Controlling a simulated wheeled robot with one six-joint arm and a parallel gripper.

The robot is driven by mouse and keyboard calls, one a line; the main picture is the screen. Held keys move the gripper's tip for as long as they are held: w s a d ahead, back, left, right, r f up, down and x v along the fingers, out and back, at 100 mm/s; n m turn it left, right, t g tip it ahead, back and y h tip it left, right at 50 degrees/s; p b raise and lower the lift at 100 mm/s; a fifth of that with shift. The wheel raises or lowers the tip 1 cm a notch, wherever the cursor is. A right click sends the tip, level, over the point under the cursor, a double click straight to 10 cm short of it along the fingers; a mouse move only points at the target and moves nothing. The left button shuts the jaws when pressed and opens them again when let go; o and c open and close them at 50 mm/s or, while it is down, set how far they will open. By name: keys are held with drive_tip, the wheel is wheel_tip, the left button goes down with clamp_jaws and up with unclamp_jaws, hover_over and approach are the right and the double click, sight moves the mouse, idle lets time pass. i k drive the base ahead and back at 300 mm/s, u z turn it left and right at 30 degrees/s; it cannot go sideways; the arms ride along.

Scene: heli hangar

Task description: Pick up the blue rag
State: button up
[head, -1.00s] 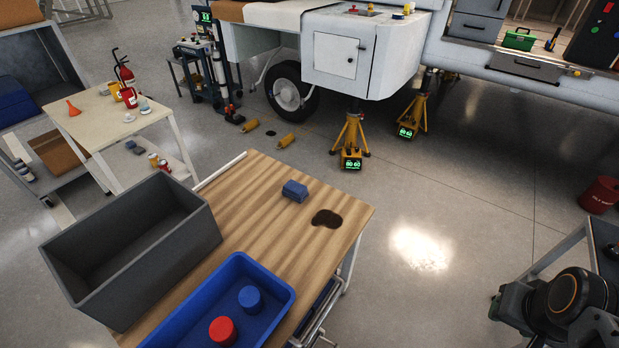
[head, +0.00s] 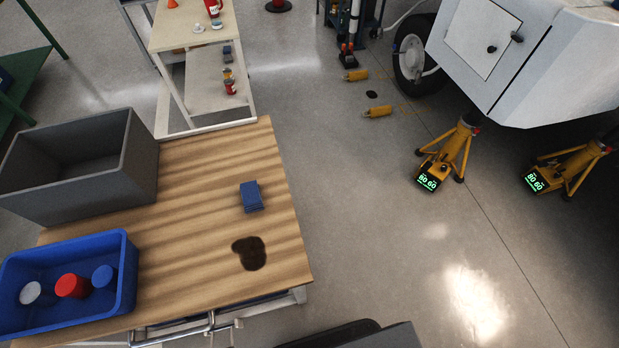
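The blue rag (head: 251,197) is a small folded block lying on the wooden tabletop (head: 205,190), right of its middle. Nothing touches it. A dark brown stain (head: 249,253) lies on the wood just below it in the picture. My gripper is not in view. A dark grey shape at the bottom edge of the head view may be part of my own body.
A grey open bin (head: 128,180) and a blue tray (head: 120,300) with red, blue and whitish round items stand on the table's left. Yellow jacks (head: 452,155) stand on the floor at right. A pale side table (head: 180,50) stands behind.

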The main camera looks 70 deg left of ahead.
sight(251, 197)
drive_tip(key=i, duration=0.6)
drive_tip(key=u, duration=4.1)
drive_tip(key=i, duration=0.5)
